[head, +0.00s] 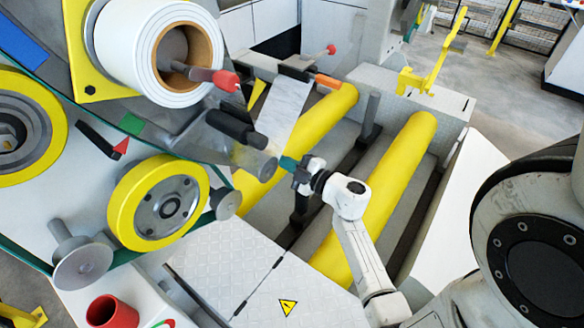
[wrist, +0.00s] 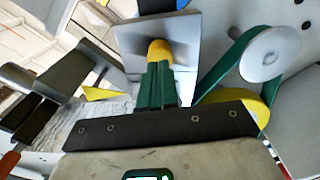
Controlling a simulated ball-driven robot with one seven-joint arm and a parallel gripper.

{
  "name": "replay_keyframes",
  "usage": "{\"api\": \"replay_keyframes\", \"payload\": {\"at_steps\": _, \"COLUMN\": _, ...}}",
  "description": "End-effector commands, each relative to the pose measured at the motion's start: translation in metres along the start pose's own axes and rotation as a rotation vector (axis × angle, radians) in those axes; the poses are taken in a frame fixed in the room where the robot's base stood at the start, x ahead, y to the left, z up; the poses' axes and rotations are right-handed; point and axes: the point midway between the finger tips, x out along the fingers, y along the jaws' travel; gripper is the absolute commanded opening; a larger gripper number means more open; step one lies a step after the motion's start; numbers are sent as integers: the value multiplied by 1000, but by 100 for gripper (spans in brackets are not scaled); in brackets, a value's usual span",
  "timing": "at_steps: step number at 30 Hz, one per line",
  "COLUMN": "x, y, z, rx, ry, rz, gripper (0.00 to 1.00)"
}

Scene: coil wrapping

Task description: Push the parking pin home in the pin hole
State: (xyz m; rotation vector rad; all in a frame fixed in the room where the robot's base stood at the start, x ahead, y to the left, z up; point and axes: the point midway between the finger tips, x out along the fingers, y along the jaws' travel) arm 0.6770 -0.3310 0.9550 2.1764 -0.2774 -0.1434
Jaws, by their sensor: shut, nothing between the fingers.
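My gripper (head: 287,163) is shut, with nothing between its green fingers. In the wrist view its fingers (wrist: 158,85) point at a yellow rounded knob (wrist: 160,48), which looks like the parking pin's head. The knob sits right at the fingertips, against a grey square plate (wrist: 190,40). I cannot tell whether the fingertips touch it. The pin hole and the pin's shaft are hidden. In the head view the grey plate (head: 262,163) stands just left of my gripper, and the pin cannot be made out there.
A black-handled bar (head: 232,125) juts out just above the plate. A white roll (head: 165,50) on a spindle with a red tip is at upper left. A yellow wheel (head: 158,202) is at lower left. Yellow rollers (head: 385,190) run behind and below my arm.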

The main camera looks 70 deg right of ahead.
Motion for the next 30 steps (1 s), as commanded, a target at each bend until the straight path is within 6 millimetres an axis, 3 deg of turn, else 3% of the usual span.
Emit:
{"api": "replay_keyframes", "payload": {"at_steps": 7, "x": 16, "y": -1, "z": 1, "rx": 0, "ry": 0, "rz": 0, "gripper": 0}}
{"api": "replay_keyframes", "payload": {"at_steps": 30, "x": 22, "y": 1, "z": 0, "rx": 1, "ry": 1, "rz": 1, "gripper": 0}}
